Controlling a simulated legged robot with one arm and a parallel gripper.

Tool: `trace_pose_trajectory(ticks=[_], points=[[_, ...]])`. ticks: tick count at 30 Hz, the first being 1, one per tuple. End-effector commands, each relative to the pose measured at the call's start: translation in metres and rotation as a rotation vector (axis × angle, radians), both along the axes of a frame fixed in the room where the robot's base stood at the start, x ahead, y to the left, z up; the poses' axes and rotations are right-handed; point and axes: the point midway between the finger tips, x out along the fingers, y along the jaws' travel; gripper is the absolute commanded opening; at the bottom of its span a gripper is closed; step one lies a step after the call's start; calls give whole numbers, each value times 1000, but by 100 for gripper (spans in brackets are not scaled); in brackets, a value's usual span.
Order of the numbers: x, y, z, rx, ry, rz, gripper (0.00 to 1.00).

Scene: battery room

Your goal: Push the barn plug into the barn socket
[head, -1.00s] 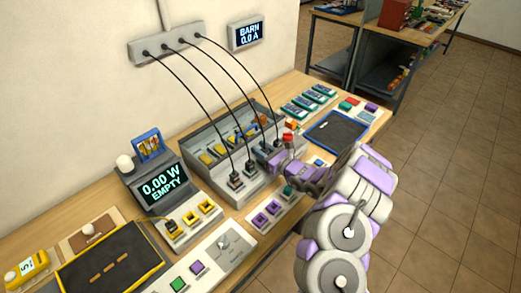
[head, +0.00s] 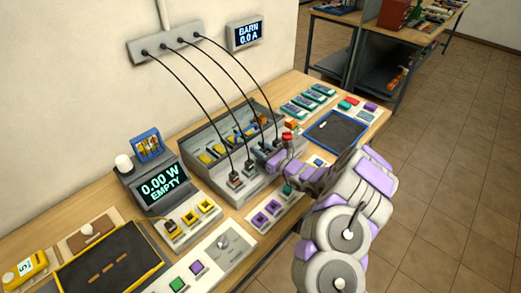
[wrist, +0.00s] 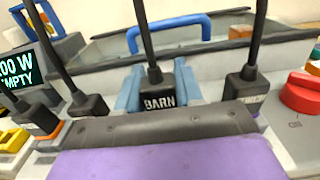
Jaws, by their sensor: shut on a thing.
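The barn plug (wrist: 160,97) is black, with BARN in white letters and a black cable rising from its top. In the wrist view my gripper (wrist: 158,84) has a blue finger on each side of the plug and is shut on it. The plug looks upright. The barn socket is not visible; the plug and my gripper's dark front hide what lies below. In the head view my gripper (head: 270,155) is at the front right of the grey panel, and the wall display (head: 246,34) reads BARN 0.0 A.
Other black plugs on cables stand close on both sides, one at the left (wrist: 88,103) and one at the right (wrist: 245,87). A red knob (wrist: 302,95) is near on the right. A blue-handled clear lid (wrist: 170,32) lies behind. Cables hang from a wall strip (head: 172,48).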

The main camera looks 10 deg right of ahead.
Motion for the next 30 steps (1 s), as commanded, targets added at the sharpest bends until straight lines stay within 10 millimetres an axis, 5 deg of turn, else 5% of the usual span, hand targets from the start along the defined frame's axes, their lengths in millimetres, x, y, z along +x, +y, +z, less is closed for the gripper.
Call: trace_pose_trajectory(ticks=[23,24,30], points=[[0,0,-11,0,0,0,6],[0,0,-11,0,0,0,39],[0,0,-11,0,0,0,46]])
